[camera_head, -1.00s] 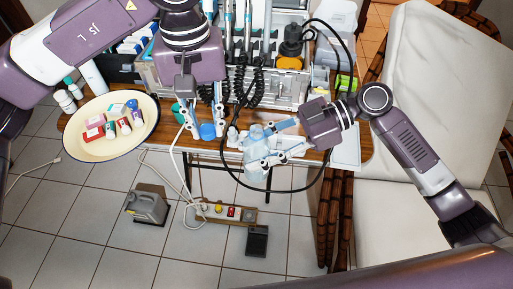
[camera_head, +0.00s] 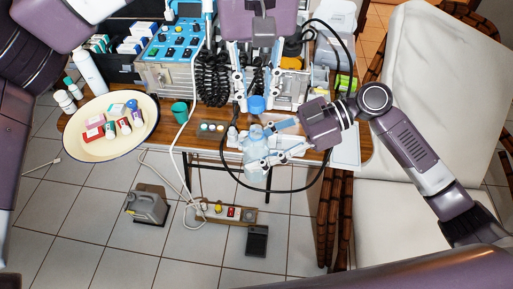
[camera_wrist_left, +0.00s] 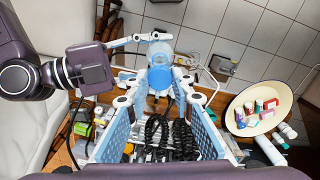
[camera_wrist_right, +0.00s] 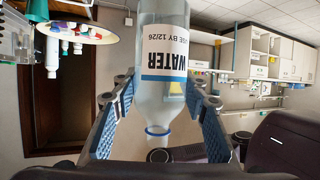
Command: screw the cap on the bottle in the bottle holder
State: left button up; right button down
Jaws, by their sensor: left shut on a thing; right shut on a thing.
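A clear bottle (camera_head: 254,158) with a WATER label is at the front edge of the table. My right gripper (camera_head: 268,143) is shut around it. In the right wrist view the bottle (camera_wrist_right: 183,50) is between the fingers, its uncapped neck with a blue ring (camera_wrist_right: 157,131) toward the bottom of the picture. My left gripper (camera_head: 257,99) is shut on the blue cap (camera_head: 257,104), which appears just behind the bottle in the head view. In the left wrist view the cap (camera_wrist_left: 160,78) partly overlaps the bottle (camera_wrist_left: 160,50). I cannot make out the bottle holder.
A cream tray (camera_head: 85,147) with small vials and boxes is at the left. A green cup (camera_head: 179,113) and small caps (camera_head: 212,127) are on the table. Black coiled hoses (camera_head: 213,80) hang behind, and a black cable loops around the right gripper.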

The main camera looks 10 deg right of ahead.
aim_at(256, 153)
pick_arm(q)
jog(key=shift+f, duration=1.8)
jog(key=shift+f, duration=0.9)
jog(key=shift+f, duration=0.55)
jog(key=m, duration=1.3)
